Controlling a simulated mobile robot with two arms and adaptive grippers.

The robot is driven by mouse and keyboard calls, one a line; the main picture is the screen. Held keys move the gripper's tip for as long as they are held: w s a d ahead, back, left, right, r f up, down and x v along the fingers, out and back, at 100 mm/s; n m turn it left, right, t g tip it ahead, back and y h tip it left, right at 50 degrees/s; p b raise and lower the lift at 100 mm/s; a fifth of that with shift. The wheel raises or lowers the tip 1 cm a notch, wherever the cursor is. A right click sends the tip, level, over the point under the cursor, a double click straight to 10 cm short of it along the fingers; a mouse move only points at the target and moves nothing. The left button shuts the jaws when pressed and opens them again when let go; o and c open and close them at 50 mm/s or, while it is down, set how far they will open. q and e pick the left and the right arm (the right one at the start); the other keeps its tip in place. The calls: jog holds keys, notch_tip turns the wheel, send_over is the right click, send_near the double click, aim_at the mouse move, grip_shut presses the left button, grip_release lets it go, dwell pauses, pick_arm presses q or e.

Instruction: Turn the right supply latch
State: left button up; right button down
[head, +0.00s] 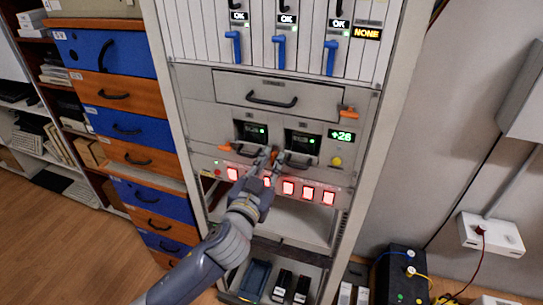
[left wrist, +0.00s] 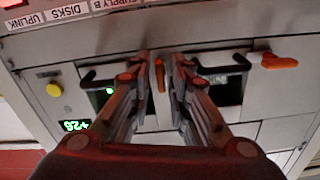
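The right supply latch is a small orange lever (left wrist: 160,75). In the left wrist view, which is upside down, it stands upright between my fingers. In the head view it is mostly hidden by the fingertips. My left gripper (head: 268,158) is at the panel between the two supply units; it also shows in the left wrist view (left wrist: 162,60). Its fingers are on both sides of the latch, with a narrow gap visible. The right supply unit (head: 303,142) has a dark handle and a lit display. The left supply's orange latch (head: 223,148) lies level. My right gripper is not in view.
Below is a row of red lit buttons (head: 288,188). A yellow button (head: 336,161) and a green display (head: 341,135) are to the right. Above is a drawer (head: 320,98) with its own orange latch (head: 348,111). Blue and orange drawers (head: 135,155) stand left.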

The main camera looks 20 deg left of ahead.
pick_arm(q)
jog(key=shift+w, duration=0.6)
